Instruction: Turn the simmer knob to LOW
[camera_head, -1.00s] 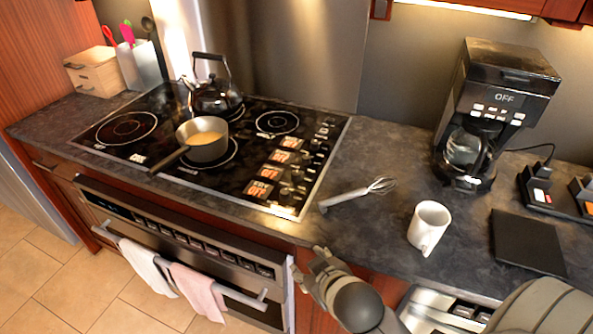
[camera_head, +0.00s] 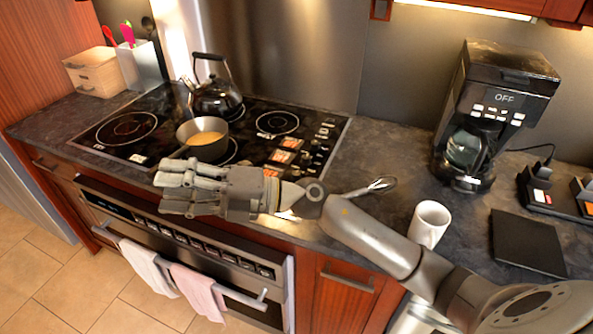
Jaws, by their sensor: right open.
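The black cooktop (camera_head: 160,110) has a column of small knobs (camera_head: 314,145) along its right side, with lit orange labels beside them. I cannot read which knob is the simmer one or where it points. The nearest knobs and labels are hidden behind my right arm. My right gripper (camera_head: 170,193) is open and empty, its fingers pointing left over the cooktop's front edge, near the saucepan and left of the knobs. A saucepan (camera_head: 203,137) with yellowish contents stands on a burner; its handle is mostly hidden by the gripper. My left gripper is not in view.
A black kettle (camera_head: 216,98) stands behind the saucepan. A whisk (camera_head: 378,186), partly hidden by my arm, and a white mug (camera_head: 430,222) lie close to my right arm. A coffee maker (camera_head: 490,110) stands at the back right. Towels (camera_head: 195,290) hang on the oven handle.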

